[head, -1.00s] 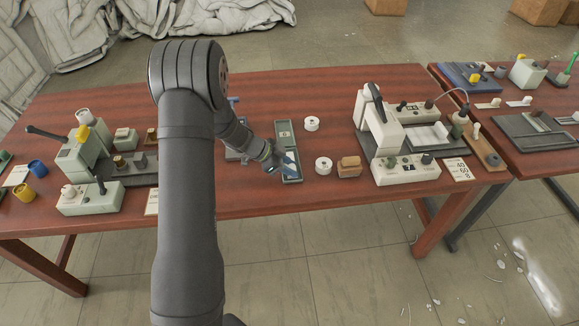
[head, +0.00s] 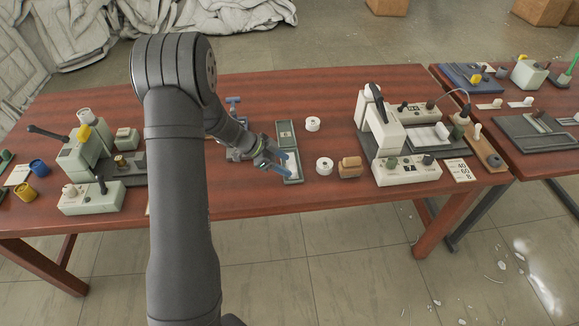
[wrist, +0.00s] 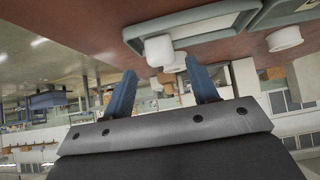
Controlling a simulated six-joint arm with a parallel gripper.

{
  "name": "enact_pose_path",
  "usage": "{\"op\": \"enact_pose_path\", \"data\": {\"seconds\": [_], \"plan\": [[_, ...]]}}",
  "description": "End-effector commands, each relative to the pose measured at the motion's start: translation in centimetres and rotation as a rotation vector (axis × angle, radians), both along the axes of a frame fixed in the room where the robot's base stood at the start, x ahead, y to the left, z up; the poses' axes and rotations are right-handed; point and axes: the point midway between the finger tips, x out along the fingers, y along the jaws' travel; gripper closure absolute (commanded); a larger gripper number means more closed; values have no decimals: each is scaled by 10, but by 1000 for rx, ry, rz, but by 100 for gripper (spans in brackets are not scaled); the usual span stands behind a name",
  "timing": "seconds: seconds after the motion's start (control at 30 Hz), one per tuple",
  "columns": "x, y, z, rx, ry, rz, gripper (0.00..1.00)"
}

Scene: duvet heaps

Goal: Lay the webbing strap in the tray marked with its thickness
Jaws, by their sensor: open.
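A green tray with two sections (head: 279,131) lies in the middle of the table. The far section shows a small pale label. The near section holds something pale, partly covered by my fingers. I cannot tell whether this is the webbing strap, and I see no clear strap elsewhere. My gripper (head: 287,167) is at the near section's left side, its blue fingers spread and nothing visible between them. In the wrist view, the fingers (wrist: 161,70) are apart and empty, and a tray rim (wrist: 195,28) shows beyond them.
Two white rolls (head: 312,124) (head: 324,166) stand right of the tray, beside a tan block (head: 349,167). A pale machine (head: 405,168) with a number card (head: 460,170) stands at right. Another machine (head: 80,160) stands at left. A blue-grey device (head: 234,109) is partly hidden behind my arm.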

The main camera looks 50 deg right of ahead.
Motion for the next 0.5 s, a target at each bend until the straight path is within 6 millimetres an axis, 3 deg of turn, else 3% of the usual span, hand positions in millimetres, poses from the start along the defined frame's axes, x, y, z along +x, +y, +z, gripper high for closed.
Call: {"op": "enact_pose_path", "data": {"seconds": [0.2,0.5], "plan": [[26,24,35,-3,-3,4,46],[43,41,59,-2,-4,3,46]]}}
